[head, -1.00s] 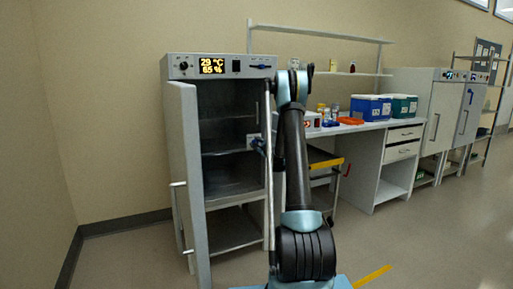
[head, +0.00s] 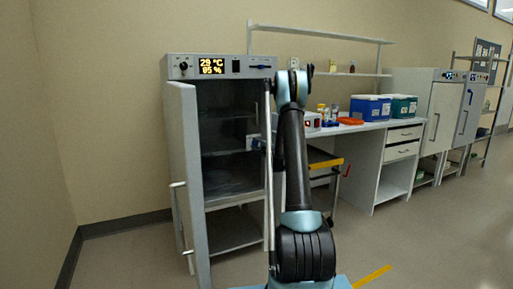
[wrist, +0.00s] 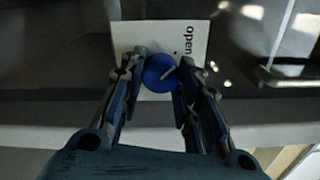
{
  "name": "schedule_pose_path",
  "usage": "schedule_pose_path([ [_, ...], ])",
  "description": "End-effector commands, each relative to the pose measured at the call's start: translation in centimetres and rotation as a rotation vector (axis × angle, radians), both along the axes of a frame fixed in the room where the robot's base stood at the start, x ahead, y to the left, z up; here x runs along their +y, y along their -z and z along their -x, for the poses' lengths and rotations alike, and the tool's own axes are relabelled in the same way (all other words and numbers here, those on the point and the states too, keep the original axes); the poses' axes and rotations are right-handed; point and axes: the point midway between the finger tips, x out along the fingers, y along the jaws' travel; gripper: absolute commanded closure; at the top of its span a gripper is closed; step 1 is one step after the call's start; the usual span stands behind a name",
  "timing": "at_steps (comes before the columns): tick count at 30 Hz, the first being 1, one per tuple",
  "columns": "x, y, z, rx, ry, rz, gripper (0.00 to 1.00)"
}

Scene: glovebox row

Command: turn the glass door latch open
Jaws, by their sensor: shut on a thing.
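The latch is a blue round knob (wrist: 161,73) with a pale pointer line on its face. It sits on a white plate (wrist: 187,38) printed "open". In the wrist view the line slants, its end pointing towards the upper right, towards the printed word. My gripper (wrist: 160,76) has one finger on each side of the knob and is shut on it. In the head view my gripper (head: 258,144) is at the right edge of the glass door (head: 228,150), at mid height. The knob itself is hidden there by my gripper.
The cabinet's solid outer door (head: 190,190) stands open to the left. A grey handle (wrist: 275,77) shows right of the knob in the wrist view. A white bench (head: 345,127) with boxes and a yellow-edged cart (head: 326,163) stand to the right. The floor at far right is clear.

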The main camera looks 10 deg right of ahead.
Motion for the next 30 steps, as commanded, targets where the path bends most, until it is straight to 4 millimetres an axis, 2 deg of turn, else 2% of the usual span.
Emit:
schedule_pose_path([
  [7,0.5,0.1,0.1,0.0,-0.008,0.002,0.94],
  [8,0.5,0.1,0.1,0.0,-0.008,0.002,0.68],
  [10,0.4,0.1,0.1,0.001,-0.008,0.002,0.52],
  [11,0.4,0.1,0.1,0.001,-0.008,0.002,0.49],
  [23,0.1,0.0,0.4,0.0,-0.003,0.0,0.49],
  [26,-0.3,0.0,1.3,0.0,-0.002,0.0,0.49],
  [30,-1.1,0.0,3.6,0.001,-0.001,0.0,0.49],
])
